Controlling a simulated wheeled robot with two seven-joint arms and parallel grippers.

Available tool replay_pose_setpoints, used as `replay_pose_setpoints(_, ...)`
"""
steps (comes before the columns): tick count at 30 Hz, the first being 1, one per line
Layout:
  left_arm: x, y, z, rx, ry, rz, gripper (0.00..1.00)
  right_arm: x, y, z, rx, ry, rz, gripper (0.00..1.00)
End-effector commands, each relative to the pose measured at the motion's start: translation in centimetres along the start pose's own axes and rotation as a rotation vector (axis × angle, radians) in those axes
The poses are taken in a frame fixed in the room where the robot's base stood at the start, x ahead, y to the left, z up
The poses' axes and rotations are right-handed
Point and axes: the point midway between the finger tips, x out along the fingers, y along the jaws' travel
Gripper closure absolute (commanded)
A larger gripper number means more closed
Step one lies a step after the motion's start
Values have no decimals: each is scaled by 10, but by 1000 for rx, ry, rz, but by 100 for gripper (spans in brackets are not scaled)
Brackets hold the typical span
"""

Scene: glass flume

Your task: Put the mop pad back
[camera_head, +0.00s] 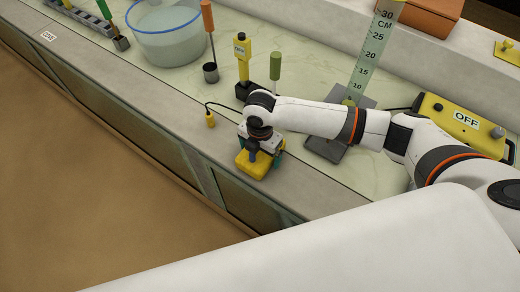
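Teal pieces show at both sides of the block. The gripper body hides much of the contact, so its grip is unclear. My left gripper is out of view.
Behind stand a yellow OFF post (243,60), a green-handled tool (275,66), an orange-handled tool (208,17), a glass water bowl (167,45) and a ruler (376,45). A yellow OFF box (464,122) is right. A corded yellow plug (210,120) lies left of my gripper.

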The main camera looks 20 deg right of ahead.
Motion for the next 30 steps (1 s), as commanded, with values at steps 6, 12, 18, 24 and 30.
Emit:
replay_pose_setpoints(6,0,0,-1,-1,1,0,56,-1,0,0,0,0,0,0)
replay_pose_setpoints(12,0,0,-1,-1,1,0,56,-17,-1,0,-1,0,-4,0)
replay_pose_setpoints(18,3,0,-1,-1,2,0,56,-59,-1,-1,-2,1,-5,0)
replay_pose_setpoints(24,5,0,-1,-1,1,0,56,-98,-1,0,-1,0,-4,0)
replay_pose_setpoints(30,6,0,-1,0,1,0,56,-120,-1,0,0,-1,-1,0)
